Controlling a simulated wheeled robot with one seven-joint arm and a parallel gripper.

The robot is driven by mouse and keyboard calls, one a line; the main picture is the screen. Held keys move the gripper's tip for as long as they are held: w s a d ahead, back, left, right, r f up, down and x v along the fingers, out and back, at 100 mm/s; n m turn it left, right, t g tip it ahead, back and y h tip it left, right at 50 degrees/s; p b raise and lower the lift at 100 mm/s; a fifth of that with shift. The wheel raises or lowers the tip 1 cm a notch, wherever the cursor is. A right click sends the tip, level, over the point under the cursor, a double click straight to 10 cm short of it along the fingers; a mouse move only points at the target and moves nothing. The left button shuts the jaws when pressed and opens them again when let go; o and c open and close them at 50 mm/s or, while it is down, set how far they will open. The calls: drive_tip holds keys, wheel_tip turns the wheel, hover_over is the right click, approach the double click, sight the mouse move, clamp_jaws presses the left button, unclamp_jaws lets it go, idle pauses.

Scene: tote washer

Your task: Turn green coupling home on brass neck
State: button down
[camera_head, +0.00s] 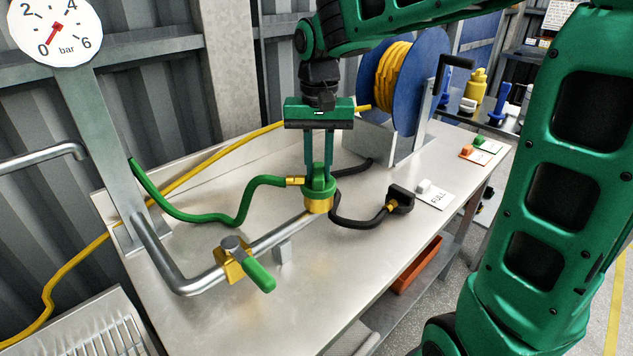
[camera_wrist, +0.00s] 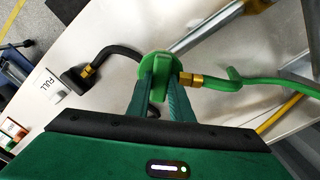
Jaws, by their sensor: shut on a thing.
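The green coupling (camera_head: 319,187) sits over the brass neck (camera_head: 318,205) at the end of the grey pipe. My gripper (camera_head: 319,172) comes from above, its two fingers closed on the sides of the coupling. In the wrist view the coupling (camera_wrist: 158,68) shows between the fingertips of my gripper (camera_wrist: 160,85). The green hose (camera_head: 235,215) joins the coupling through a brass fitting (camera_head: 295,181) on its left. The brass neck is hidden in the wrist view. I cannot tell how far the coupling is turned.
A valve with a green handle (camera_head: 259,275) is on the pipe (camera_head: 205,283). A black hose (camera_head: 358,223) runs to a black nozzle (camera_head: 400,197) near a FULL card (camera_head: 436,197). A blue reel (camera_head: 410,85) stands behind. The gauge (camera_head: 53,30) needle points near zero.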

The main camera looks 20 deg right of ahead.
sight(320, 170)
idle(0.3)
drive_tip(key=m, duration=0.3)
drive_tip(key=shift+s+m, duration=0.1)
drive_tip(key=shift+m, duration=0.2)
drive_tip(key=m, duration=0.5)
drive_tip(key=shift+s, duration=0.1)
drive_tip(key=c, duration=0.9)
unclamp_jaws()
drive_tip(key=shift+d, duration=0.1)
drive_tip(key=shift+c, duration=0.2)
drive_tip(key=shift+r, duration=0.15)
drive_tip(key=shift+r, duration=3.35)
